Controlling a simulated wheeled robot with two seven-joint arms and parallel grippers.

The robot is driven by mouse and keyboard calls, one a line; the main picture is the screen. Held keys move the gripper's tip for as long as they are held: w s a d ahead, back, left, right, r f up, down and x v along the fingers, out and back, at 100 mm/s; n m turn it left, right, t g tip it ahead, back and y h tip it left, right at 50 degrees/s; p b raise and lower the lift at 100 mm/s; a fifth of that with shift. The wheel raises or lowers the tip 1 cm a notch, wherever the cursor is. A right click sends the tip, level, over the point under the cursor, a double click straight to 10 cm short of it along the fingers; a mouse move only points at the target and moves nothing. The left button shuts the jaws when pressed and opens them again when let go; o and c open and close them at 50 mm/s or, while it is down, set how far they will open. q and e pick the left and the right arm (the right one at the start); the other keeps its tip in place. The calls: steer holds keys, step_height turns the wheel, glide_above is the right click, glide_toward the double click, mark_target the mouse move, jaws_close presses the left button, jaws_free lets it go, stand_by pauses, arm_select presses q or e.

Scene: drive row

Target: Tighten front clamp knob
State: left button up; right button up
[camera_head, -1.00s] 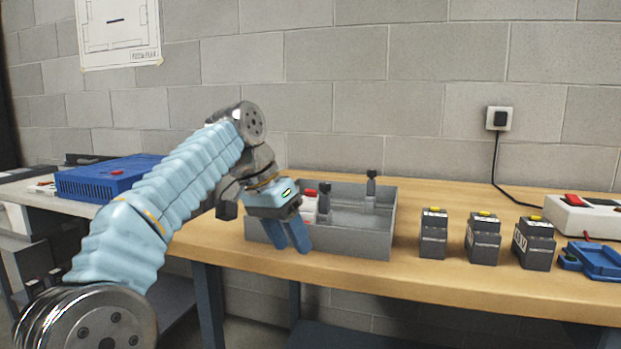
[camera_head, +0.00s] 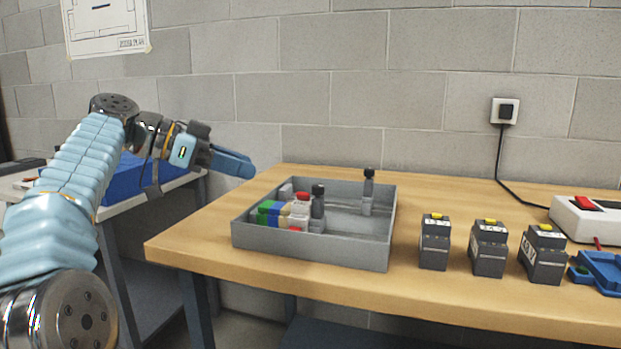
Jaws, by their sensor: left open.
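A grey open box (camera_head: 310,246) stands on the wooden bench. Inside it, a front clamp with a dark knob (camera_head: 318,192) stands beside a row of green, blue, beige and white-red blocks (camera_head: 299,213). A rear clamp with a black knob (camera_head: 369,176) stands farther back to the right, apart from the blocks. My left gripper (camera_head: 250,167) is open and empty, up and left of the box, with its blue fingers pointing right. It touches nothing. My right gripper is not in view.
Three dark grey modules with yellow tops (camera_head: 434,242) stand right of the box. A blue holder (camera_head: 598,264) and a white unit with a red switch (camera_head: 585,217) are at the far right. A blue case (camera_head: 128,184) sits on the left side table. The bench's left front corner is clear.

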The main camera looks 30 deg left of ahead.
mark_target(313, 187)
arm_select(q)
steer(key=x, duration=1.3)
steer(key=shift+w+d+b, duration=0.15)
steer(key=shift+w+b, duration=0.15)
steer(key=shift+c, duration=0.3)
